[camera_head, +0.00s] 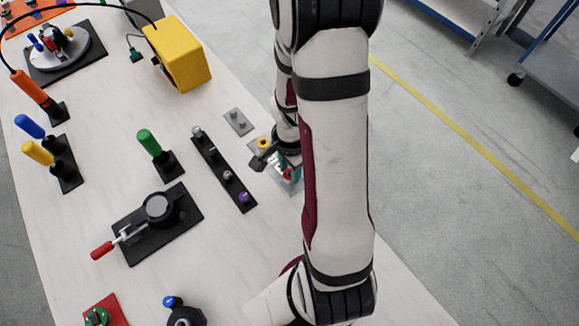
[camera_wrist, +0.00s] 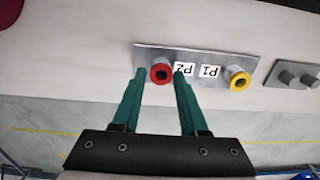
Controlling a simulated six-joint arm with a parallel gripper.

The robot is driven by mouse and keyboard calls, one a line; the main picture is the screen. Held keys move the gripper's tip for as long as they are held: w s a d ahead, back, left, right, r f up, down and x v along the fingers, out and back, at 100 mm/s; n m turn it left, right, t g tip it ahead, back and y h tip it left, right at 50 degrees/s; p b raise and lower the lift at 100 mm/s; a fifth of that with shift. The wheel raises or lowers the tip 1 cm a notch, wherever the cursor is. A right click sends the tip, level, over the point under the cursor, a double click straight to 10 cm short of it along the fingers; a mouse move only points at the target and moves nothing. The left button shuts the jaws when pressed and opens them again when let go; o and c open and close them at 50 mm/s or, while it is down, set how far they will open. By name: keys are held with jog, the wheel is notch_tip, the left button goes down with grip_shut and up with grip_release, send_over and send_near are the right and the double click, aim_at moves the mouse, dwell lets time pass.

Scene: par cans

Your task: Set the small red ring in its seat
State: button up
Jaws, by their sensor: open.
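In the wrist view the small red ring (camera_wrist: 160,74) sits at the left end of a grey metal plate (camera_wrist: 200,55), by the label P2. A yellow ring (camera_wrist: 239,81) sits at the right end, by the label P1. My gripper (camera_wrist: 158,73) is open, with one green finger on each side of the red ring. I cannot tell whether the fingers touch it. In the head view my arm partly covers the plate (camera_head: 285,188); the yellow ring (camera_head: 264,143) shows at its far end. How deep the red ring sits is not clear.
A small grey block with two pegs (camera_head: 238,122) lies beyond the plate. A black strip with several knobs (camera_head: 224,172) lies to its left. A black base with a red-handled clamp (camera_head: 158,222) and a green-handled tool (camera_head: 150,143) stand farther left. The table edge is close on the right.

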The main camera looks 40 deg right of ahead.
jog(key=o, duration=0.6)
jog(key=shift+c, duration=0.2)
notch_tip(320, 180, up, 16)
jog(key=shift+s+f, duration=0.1)
